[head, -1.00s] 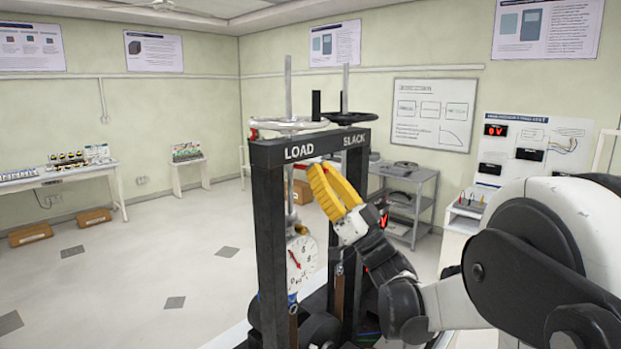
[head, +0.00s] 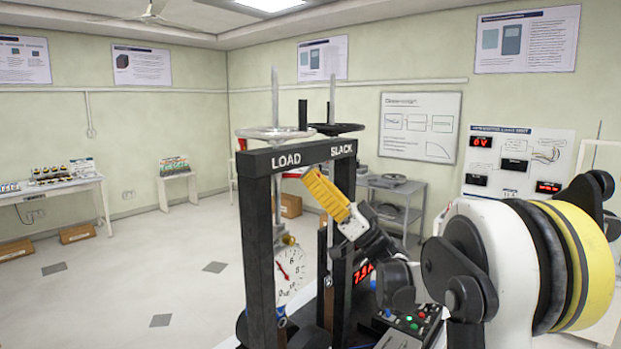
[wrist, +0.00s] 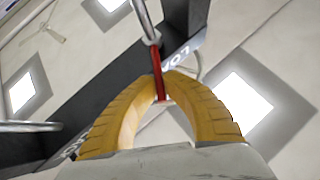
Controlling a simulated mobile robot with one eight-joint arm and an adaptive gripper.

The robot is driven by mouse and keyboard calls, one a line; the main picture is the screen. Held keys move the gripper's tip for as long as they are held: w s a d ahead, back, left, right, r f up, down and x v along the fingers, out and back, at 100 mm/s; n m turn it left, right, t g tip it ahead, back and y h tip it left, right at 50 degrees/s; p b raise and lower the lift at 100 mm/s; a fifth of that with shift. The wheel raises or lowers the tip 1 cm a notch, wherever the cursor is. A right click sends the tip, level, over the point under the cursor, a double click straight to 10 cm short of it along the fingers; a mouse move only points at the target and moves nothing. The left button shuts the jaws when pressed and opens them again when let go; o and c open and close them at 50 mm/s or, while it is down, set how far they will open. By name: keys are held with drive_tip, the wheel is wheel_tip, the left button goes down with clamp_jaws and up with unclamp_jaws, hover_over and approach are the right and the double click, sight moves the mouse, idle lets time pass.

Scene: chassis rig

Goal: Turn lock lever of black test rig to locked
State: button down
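The black test rig (head: 250,205) stands in the middle of the head view, with the words LOAD and SLACK on its top beam. In the wrist view a red lever (wrist: 157,68) hangs below a silver rod beside the beam; I take it for the lock lever. My gripper (head: 312,178) is just under the beam near the LOAD label. Its yellow fingertips also show in the wrist view (wrist: 161,78), drawn together with the red lever between them, apparently touching it.
A dial gauge (head: 289,271) hangs inside the frame. A control box (head: 415,318) with coloured buttons is at the lower right. The floor on the left is open.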

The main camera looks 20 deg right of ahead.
drive_tip(key=c, duration=1.8)
unclamp_jaws()
drive_tip(key=v, duration=1.2)
drive_tip(key=shift+w, duration=0.1)
